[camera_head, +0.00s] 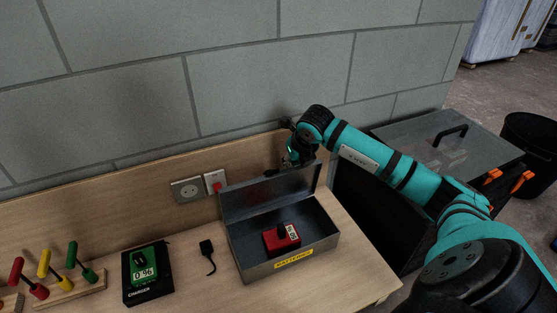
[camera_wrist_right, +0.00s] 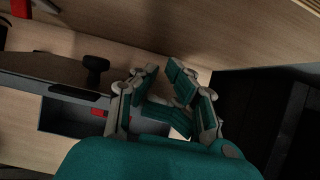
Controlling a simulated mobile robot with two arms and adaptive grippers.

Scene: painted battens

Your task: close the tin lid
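The grey metal tin (camera_head: 262,271) with a yellow label stands on the bench. Its lid (camera_head: 262,196) is open and stands up at the back edge. A red battery pack (camera_head: 271,240) lies inside. My right gripper (camera_head: 291,160) is above and behind the lid's right part, near the wall panel. In the right wrist view its fingers (camera_wrist_right: 163,69) are apart with nothing between them. The lid (camera_wrist_right: 40,84) is at the left there, with a black knob-like piece (camera_wrist_right: 96,68) beside it; contact with the gripper does not show. My left gripper is not in view.
Sockets (camera_head: 187,190) sit on the back panel. A grey toolbox (camera_head: 425,140) and a black bin (camera_head: 530,140) are at the right.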

